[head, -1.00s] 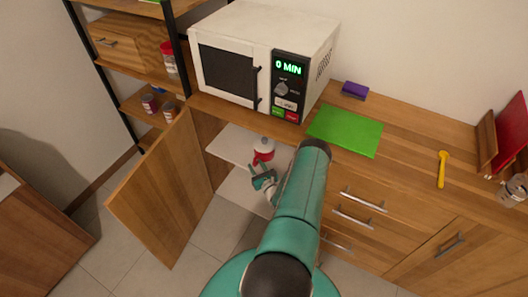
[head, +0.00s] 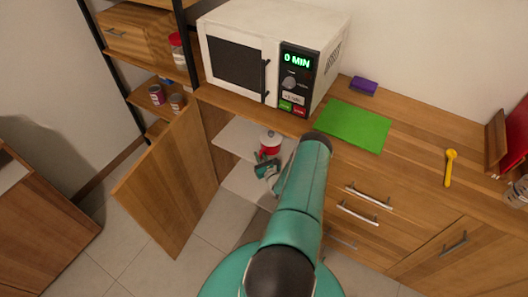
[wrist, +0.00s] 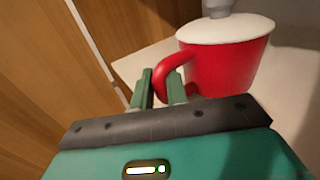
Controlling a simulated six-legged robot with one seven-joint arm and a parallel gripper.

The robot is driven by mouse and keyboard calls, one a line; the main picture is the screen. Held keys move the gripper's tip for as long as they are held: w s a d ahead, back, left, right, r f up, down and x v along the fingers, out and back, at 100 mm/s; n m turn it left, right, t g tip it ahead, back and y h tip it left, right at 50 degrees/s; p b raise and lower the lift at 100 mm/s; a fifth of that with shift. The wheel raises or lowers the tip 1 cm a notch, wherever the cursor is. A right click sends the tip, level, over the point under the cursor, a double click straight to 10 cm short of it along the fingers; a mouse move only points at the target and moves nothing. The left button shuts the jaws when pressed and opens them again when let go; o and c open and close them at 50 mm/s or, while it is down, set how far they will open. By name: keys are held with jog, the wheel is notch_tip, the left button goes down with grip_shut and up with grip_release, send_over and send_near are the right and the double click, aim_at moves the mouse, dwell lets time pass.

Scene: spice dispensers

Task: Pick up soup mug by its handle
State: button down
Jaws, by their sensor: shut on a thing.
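The soup mug (head: 269,150) is red with a white lid and a grey knob on top. It stands upright on a white shelf inside the open cabinet below the counter. In the wrist view the mug (wrist: 228,68) is close, with its red curved handle (wrist: 161,72) pointing left toward my gripper. My gripper (wrist: 160,88) has one finger on each side of the handle and is shut on it. In the head view my gripper (head: 266,163) is just in front of the mug, and the handle is hidden there.
The cabinet door (head: 170,185) hangs open at left. The counter above carries a microwave (head: 270,55), a green mat (head: 353,126), a purple sponge (head: 363,85) and a yellow spoon (head: 449,168). The cabinet's white shelf (head: 232,136) has bare room left of the mug.

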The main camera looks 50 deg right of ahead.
jog(key=shift+r, duration=0.85)
jog(key=w+a+r, duration=0.2)
jog(key=a+r, duration=0.9)
jog(key=a, duration=0.2)
jog(key=shift+w+a+r, duration=0.15)
jog(key=shift+w+a, duration=0.2)
jog(key=shift+a, duration=0.05)
